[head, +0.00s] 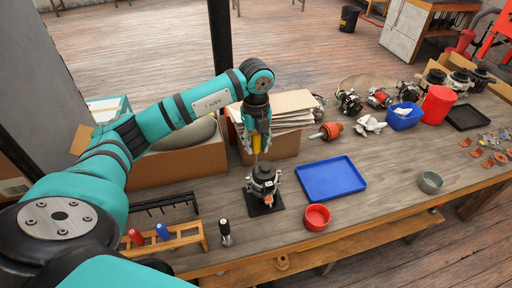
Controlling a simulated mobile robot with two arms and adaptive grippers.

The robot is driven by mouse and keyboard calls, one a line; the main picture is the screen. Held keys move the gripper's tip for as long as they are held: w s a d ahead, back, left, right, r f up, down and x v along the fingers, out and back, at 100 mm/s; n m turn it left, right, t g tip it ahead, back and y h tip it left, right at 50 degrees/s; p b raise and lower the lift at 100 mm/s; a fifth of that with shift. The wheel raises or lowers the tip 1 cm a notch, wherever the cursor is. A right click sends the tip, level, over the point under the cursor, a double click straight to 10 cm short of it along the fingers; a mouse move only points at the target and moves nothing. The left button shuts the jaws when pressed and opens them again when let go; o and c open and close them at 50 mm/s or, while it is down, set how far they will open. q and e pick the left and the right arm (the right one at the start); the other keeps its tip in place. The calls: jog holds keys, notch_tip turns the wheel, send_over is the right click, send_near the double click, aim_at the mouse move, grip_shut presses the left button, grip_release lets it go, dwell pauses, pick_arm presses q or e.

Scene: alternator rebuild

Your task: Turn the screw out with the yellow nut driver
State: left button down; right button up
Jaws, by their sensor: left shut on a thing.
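My left gripper (256,128) points down over the bench, shut on the yellow nut driver (256,143). The driver is upright, with its shaft pointing down at the alternator (263,183). The alternator stands on a small black base plate (277,208). The driver's tip is at or just above the alternator's top; I cannot tell whether it touches. The screw is too small to make out. My right gripper is not in view.
A wooden rack (163,240) holds red and blue handled drivers; a black-handled tool (225,232) stands beside it. A blue tray (331,178), red bowl (316,217) and grey bowl (430,182) lie to the right. A cardboard box (180,165) stands behind.

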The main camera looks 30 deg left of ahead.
pick_arm(q)
jog(key=m+b, duration=0.1)
jog(key=m, duration=0.3)
jog(key=shift+f+b, duration=0.15)
jog(key=shift+b, duration=0.25)
jog(key=m+b, duration=0.1)
jog(key=m, duration=0.2)
jog(key=m+b, duration=0.1)
jog(key=m, duration=0.3)
jog(key=shift+b, duration=0.3)
jog(key=m+b, duration=0.1)
jog(key=m, duration=0.4)
jog(key=shift+b, duration=0.3)
jog(key=shift+m, duration=1)
jog(key=m+b, duration=0.1)
jog(key=m, duration=0.2)
jog(key=shift+m+b, duration=0.35)
jog(key=shift+m, duration=0.05)
jog(key=m, duration=0.3)
jog(key=shift+b, duration=0.4)
jog(key=shift+m, duration=1.1)
jog(key=m+b, duration=0.1)
jog(key=m, duration=0.5)
jog(key=shift+r, duration=0.2)
jog(key=shift+f+b, duration=0.4)
jog(key=shift+b, duration=0.2)
